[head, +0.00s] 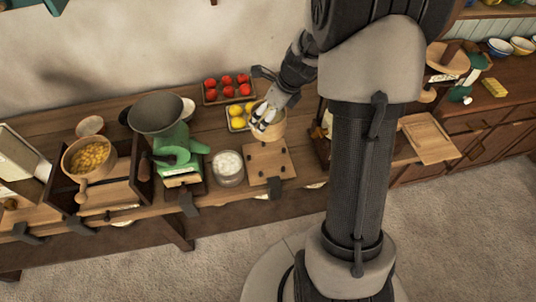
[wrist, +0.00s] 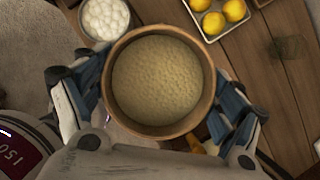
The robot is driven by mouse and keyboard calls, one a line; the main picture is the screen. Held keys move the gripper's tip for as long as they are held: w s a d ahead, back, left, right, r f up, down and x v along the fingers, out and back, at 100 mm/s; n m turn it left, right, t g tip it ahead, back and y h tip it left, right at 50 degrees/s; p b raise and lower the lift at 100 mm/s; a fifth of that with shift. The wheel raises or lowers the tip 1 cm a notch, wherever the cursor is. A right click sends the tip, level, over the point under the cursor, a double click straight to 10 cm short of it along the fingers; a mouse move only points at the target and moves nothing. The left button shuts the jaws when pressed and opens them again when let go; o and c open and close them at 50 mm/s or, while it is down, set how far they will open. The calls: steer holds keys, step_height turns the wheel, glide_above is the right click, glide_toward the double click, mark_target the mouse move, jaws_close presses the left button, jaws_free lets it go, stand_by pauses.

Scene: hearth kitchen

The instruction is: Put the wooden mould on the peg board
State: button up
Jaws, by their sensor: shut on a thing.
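My gripper (head: 262,117) is shut on the wooden mould (head: 271,130), a round, light-brown tub. In the wrist view the mould (wrist: 203,68) sits between the two fingers (wrist: 160,105), with a pale, dimpled surface inside it. In the head view it shows just behind a square wooden board (head: 258,163) with small dark parts on it, which may be the peg board. I cannot tell whether the mould touches the counter or hangs above it. The mould and fingers hide what lies beneath.
A bowl of white balls (head: 228,167) stands left of the board. A tray of lemons (head: 232,125) and a tray of red fruit (head: 208,98) are behind. A green grinder (head: 178,145) stands further left. Another wooden board (head: 430,140) lies at right, beyond my column.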

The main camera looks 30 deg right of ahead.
step_height(320, 180, down, 18)
steer(key=b, duration=0.8)
steer(key=shift+r, duration=0.1)
steer(key=shift+f+b, duration=0.2)
steer(key=shift+b, duration=0.15)
steer(key=o, duration=1.5)
steer(key=shift+c, duration=0.2)
steer(key=shift+r, duration=0.1)
